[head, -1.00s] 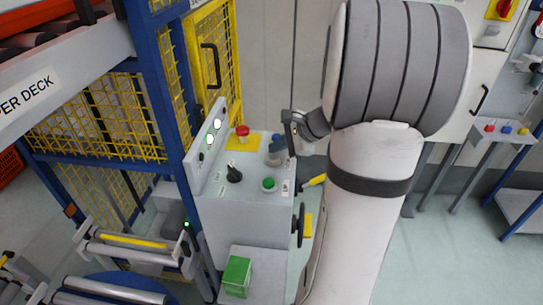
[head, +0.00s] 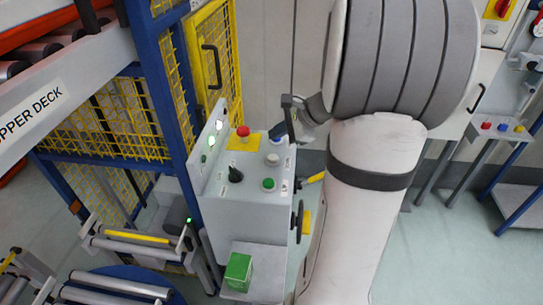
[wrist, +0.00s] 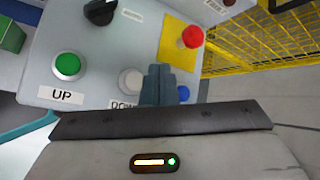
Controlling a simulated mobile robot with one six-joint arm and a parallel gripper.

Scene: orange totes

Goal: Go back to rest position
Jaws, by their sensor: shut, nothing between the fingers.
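My gripper (head: 284,128) is raised at the right edge of a grey control console (head: 238,215), with dark fingers closed together and empty. In the wrist view my gripper (wrist: 157,84) covers part of the console top. Beside it there are a white button (wrist: 131,81) marked with a partly hidden "DOWN" label and a blue button (wrist: 183,93). A green button (wrist: 67,66) labelled "UP" is to the left. I cannot tell for sure if the fingers touch anything, but they look clear of the white button (head: 272,159).
The console also has a red mushroom button (head: 243,131), a black knob (head: 235,175) and a black handwheel (head: 298,221) on its right side. A blue post and yellow mesh fence (head: 208,60) stand close behind. A green box (head: 238,272) sits low in front.

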